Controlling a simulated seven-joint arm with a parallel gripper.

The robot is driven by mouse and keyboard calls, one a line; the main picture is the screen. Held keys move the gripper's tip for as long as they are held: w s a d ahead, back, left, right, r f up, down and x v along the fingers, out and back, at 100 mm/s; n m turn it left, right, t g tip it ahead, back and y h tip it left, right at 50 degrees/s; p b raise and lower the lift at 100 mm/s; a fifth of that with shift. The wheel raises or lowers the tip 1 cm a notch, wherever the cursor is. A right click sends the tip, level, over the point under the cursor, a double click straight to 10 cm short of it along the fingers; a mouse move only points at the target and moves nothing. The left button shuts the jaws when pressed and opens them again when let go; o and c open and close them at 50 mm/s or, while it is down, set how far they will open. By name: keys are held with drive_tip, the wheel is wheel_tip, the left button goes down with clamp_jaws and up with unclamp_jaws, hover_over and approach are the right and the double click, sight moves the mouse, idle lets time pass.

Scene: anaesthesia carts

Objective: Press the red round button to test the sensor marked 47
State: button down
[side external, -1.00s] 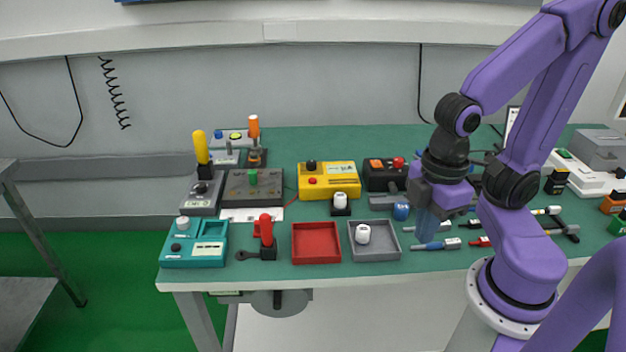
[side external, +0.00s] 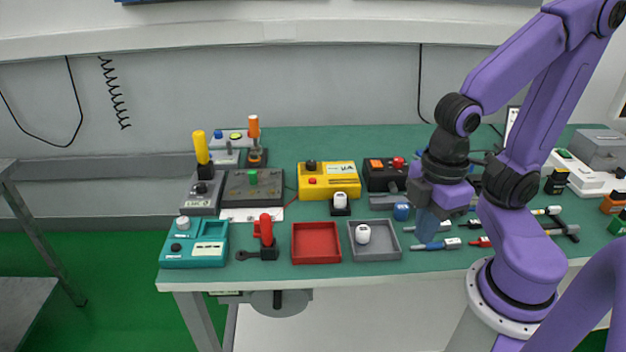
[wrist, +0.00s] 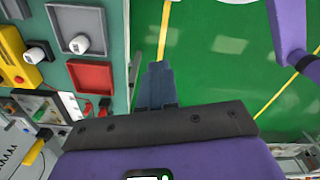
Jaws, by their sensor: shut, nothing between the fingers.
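A yellow box (side external: 342,187) with a black knob and a small round reddish button (side external: 312,181) stands mid-table in the side view. Behind it to the right, a black box (side external: 378,180) carries a red round knob (side external: 398,162). One white capped piece (side external: 340,201) stands in a black holder before the yellow box. Another (side external: 362,233) sits in the grey tray (side external: 393,254). I cannot read a 47 on any piece. My gripper (side external: 425,238) is shut and empty, pointing down right of the grey tray. Its fingers (wrist: 156,80) also show in the wrist view.
A red tray (side external: 316,258) is left of the grey tray. A teal device (side external: 178,262) and a red-handled tool (side external: 265,230) stand further left. Screwdriver-like tools (side external: 436,244) lie near my gripper. Upright yellow and orange handles rise at the back left.

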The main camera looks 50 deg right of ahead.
drive_tip(key=w+a+f+m+t+y, duration=0.1)
drive_tip(key=w+a+t+y, duration=0.15)
drive_tip(key=w, duration=0.95)
drive_tip(key=m+t+h, duration=0.3)
drive_tip(key=t, duration=0.4)
hover_over(315, 181)
wheel_tip(315, 181, down, 2)
drive_tip(key=shift+g, duration=0.25)
drive_tip(key=shift+f, duration=0.1)
drive_tip(key=shift+f, duration=4.3)
drive_tip(key=shift+f, duration=0.2)
drive_tip(key=shift+f, duration=0.25)
